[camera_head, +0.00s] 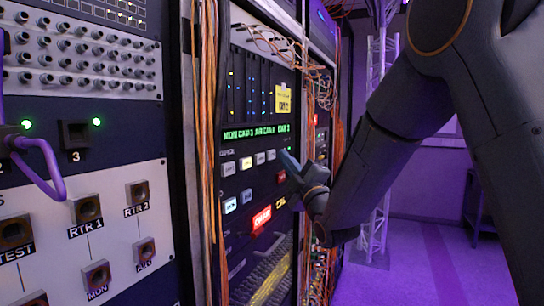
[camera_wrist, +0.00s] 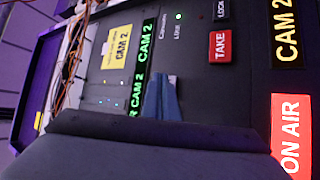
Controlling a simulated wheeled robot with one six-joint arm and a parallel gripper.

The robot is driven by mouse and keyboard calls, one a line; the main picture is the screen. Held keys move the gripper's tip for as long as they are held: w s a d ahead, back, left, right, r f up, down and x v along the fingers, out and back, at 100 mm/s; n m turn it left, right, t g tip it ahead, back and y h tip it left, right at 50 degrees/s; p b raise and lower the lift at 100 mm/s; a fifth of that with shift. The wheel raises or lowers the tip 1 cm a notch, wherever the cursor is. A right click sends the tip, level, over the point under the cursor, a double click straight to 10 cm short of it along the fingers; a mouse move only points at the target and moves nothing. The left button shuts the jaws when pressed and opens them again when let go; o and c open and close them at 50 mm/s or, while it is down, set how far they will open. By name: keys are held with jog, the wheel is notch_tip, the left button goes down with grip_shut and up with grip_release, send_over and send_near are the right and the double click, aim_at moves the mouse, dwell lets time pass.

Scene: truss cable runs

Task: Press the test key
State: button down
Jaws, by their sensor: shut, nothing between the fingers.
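A black control panel (camera_head: 248,195) on the rack carries several small keys in rows, some white, blue or yellow-lit. My gripper (camera_head: 291,163) is shut and empty in front of the panel's right side, near the upper key row.
A left panel has a brown square port labelled TEST (camera_head: 15,233) and RTR and MON ports. A purple cable (camera_head: 50,180) hangs there. Orange cables (camera_head: 207,120) run down the rack. A red-lit key (camera_head: 262,217) sits low. Purple floor (camera_head: 420,265) is free at right.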

jog(key=shift+a, duration=0.1)
jog(key=shift+w+a+b, duration=0.15)
jog(key=shift+a+b, duration=0.15)
jog(key=shift+b, duration=0.1)
jog(key=shift+w+a+b, duration=0.15)
jog(key=shift+a+b, duration=0.2)
jog(key=shift+a, duration=0.1)
dwell(0.8)
jog(key=shift+d, duration=0.15)
jog(key=shift+s+d+b, duration=0.3)
jog(key=shift+d, duration=0.4)
jog(key=shift+s+d+b, duration=0.2)
jog(key=shift+s+d, duration=0.1)
jog(key=shift+d, duration=0.5)
jog(key=shift+s+d+b, duration=0.15)
jog(key=shift+s+d, duration=0.15)
jog(key=shift+d, duration=0.45)
jog(key=shift+s+d+b, duration=0.2)
jog(key=shift+s+d, duration=0.1)
jog(key=shift+d, duration=0.5)
